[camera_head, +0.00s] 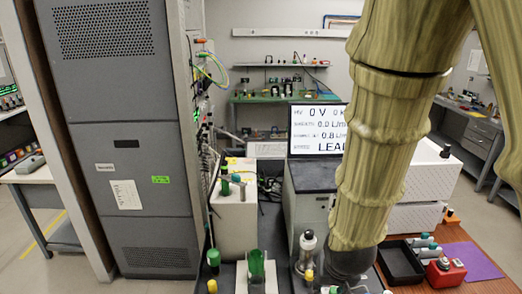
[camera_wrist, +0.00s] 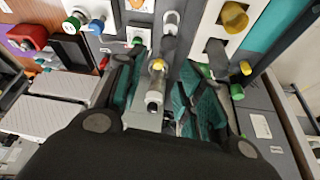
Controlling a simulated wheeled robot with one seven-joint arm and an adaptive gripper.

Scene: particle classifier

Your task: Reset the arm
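My arm (camera_head: 376,150), with a bamboo-like surface, comes down from the upper right of the head view to the bench front. My gripper's dark wrist end shows at the bottom; its fingers are largely hidden or cut off there. In the wrist view my gripper (camera_wrist: 160,82) is open, with teal-lined fingers spread to left and right. A metallic, bottle-like cylinder (camera_wrist: 153,98) with a yellow part shows between the fingers, with gaps on both sides. I cannot tell how far below the fingers it is.
A monitor (camera_head: 318,131) stands behind my arm. Green-capped vials (camera_head: 213,259), a green container (camera_head: 257,266) and a silver bottle (camera_head: 307,243) crowd the bench front. A black tray (camera_head: 400,264) and a red device (camera_head: 445,272) lie to the right. A tall grey cabinet (camera_head: 120,130) stands left.

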